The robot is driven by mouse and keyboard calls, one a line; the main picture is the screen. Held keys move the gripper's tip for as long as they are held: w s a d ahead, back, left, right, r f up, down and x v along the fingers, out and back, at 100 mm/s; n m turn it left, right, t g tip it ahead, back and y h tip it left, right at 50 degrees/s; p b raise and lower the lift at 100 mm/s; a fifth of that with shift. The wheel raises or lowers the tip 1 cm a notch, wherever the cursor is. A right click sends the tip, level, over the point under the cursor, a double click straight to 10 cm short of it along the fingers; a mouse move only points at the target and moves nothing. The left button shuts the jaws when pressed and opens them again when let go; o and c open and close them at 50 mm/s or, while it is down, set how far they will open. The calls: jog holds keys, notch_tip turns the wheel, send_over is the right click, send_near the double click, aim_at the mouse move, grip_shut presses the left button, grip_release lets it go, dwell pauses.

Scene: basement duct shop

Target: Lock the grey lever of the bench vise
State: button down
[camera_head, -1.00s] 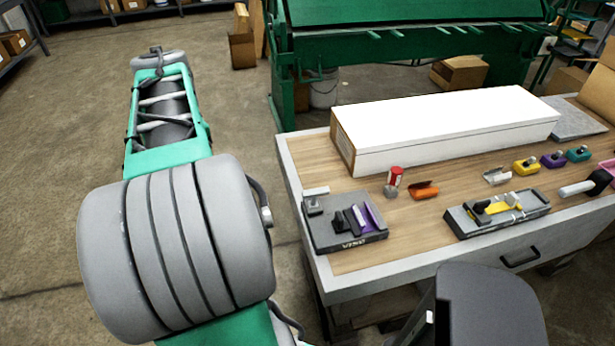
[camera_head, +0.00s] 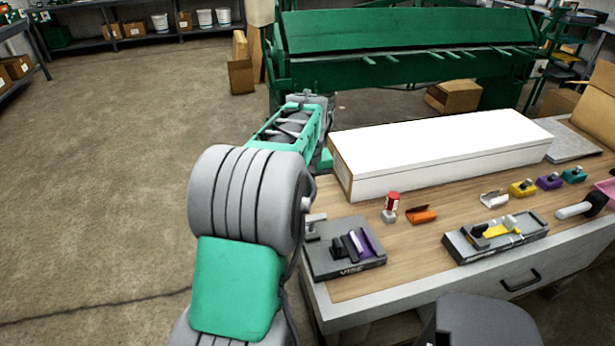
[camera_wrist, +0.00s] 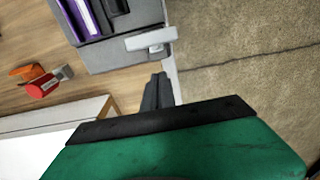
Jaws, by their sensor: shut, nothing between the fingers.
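The bench vise (camera_head: 350,268) is a dark grey block marked VISE at the bench's near-left corner. A purple piece (camera_head: 372,243) stands among its black jaws. Its light grey lever (camera_head: 315,219) sticks out at the vise's left back corner. In the wrist view the lever (camera_wrist: 150,40) is a pale bar with a short post, lying across the vise's edge by the bench edge. My gripper (camera_wrist: 158,78) shows in the wrist view with dark fingers together and empty, just short of the lever and apart from it in the picture. In the head view my arm hides the gripper.
A long white box (camera_head: 440,155) lies along the back of the bench (camera_head: 400,285). Open floor lies left.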

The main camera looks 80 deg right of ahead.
aim_at(313, 218)
jog(key=shift+s+a, duration=0.4)
jog(key=shift+a, duration=0.25)
jog(key=shift+s+a, duration=0.35)
jog(key=shift+a, duration=0.25)
jog(key=shift+s+a+f, duration=0.15)
jog(key=shift+a+f, duration=0.05)
jog(key=shift+f, duration=0.1)
jog(key=shift+s+a+f+h+b, duration=0.25)
jog(key=shift+f+h+b, duration=0.05)
jog(key=shift+b, duration=0.5)
jog(key=shift+s+a+t+b, duration=0.15)
jog(key=shift+a+t+b, duration=0.15)
jog(key=shift+b, duration=0.2)
jog(key=shift+s+a+h, duration=0.25)
jog(key=shift+a+h, duration=0.05)
jog(key=shift+a, duration=0.35)
